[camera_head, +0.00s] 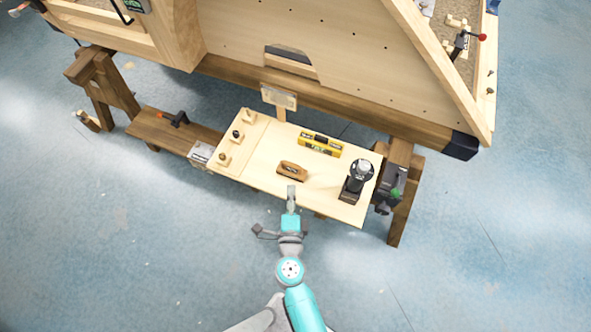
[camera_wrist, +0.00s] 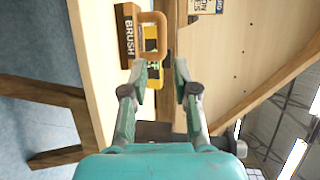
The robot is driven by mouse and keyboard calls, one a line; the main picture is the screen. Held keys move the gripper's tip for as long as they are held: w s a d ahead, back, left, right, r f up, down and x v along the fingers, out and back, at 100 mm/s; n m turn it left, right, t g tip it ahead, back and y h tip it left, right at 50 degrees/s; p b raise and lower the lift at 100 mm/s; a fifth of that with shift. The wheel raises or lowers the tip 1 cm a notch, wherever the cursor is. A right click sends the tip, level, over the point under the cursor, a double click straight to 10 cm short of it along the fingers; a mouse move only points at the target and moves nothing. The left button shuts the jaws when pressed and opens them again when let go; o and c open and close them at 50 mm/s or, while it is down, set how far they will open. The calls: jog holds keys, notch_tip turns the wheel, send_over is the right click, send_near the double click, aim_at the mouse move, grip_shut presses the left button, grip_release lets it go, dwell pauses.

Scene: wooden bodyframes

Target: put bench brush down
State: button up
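The bench brush (camera_head: 292,172) is a small brown block on the pale board (camera_head: 262,172), near its front middle. In the wrist view the brush (camera_wrist: 128,38) shows its "BRUSH" lettering and a looped brown handle, and it sits on the board. My gripper (camera_head: 291,191) is at the board's front edge, just short of the brush. In the wrist view my gripper (camera_wrist: 164,82) has its two fingers apart with nothing visible between them. The brush is beyond the fingertips and to their left; whether a finger touches it I cannot tell.
A yellow level (camera_head: 320,146) lies behind the brush. A black tool with a round top (camera_head: 356,180) stands at the board's right. Several small wooden pieces (camera_head: 223,158) line the left side. Bare board lies around the brush.

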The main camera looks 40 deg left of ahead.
aim_at(291, 164)
jog(key=x, duration=0.5)
jog(key=shift+s+a, duration=0.1)
jog(key=shift+a, duration=0.3)
jog(key=shift+d+x, duration=0.2)
jog(key=shift+x, duration=2.8)
jog(key=shift+r, duration=0.1)
grip_shut()
